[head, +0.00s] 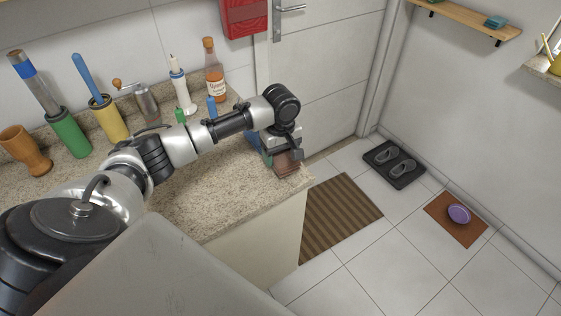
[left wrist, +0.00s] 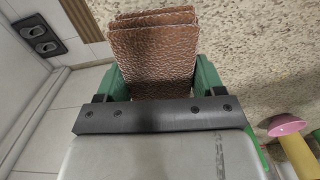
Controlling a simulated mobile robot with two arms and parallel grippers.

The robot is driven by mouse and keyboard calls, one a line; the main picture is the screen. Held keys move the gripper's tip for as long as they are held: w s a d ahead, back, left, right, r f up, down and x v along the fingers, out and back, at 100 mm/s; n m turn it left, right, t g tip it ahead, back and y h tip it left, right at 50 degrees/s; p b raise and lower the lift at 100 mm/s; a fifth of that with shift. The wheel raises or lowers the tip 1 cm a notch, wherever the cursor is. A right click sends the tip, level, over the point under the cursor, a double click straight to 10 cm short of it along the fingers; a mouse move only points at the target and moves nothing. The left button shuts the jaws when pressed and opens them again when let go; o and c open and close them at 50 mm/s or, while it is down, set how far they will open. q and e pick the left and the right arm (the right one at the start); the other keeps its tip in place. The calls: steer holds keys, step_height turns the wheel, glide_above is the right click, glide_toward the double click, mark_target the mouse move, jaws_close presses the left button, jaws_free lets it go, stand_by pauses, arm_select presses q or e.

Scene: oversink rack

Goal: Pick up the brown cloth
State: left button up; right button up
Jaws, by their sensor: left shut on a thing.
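The brown cloth (head: 286,163) is at the right end of the speckled counter (head: 222,206), near its edge. It is folded in layers and has a rough, bumpy surface. In the left wrist view, the cloth (left wrist: 152,62) stands up between the two green fingers of my left gripper (left wrist: 160,84), which are shut on its sides. In the head view, my left gripper (head: 284,150) points down over the counter end and covers part of the cloth. I cannot tell whether the cloth touches the counter. My right gripper is not in view.
A green holder (head: 68,135), yellow holder (head: 108,120), grinder (head: 147,104) and bottle (head: 214,82) line the counter's back. Small green (head: 181,116) and blue (head: 211,106) objects stand close to my left arm. A striped mat (head: 340,214) lies on the floor beyond the counter.

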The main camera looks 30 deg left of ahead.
arm_select(q)
steer(key=s+d+r, duration=0.7)
steer(key=s+d, duration=0.1)
steer(key=shift+s, duration=0.25)
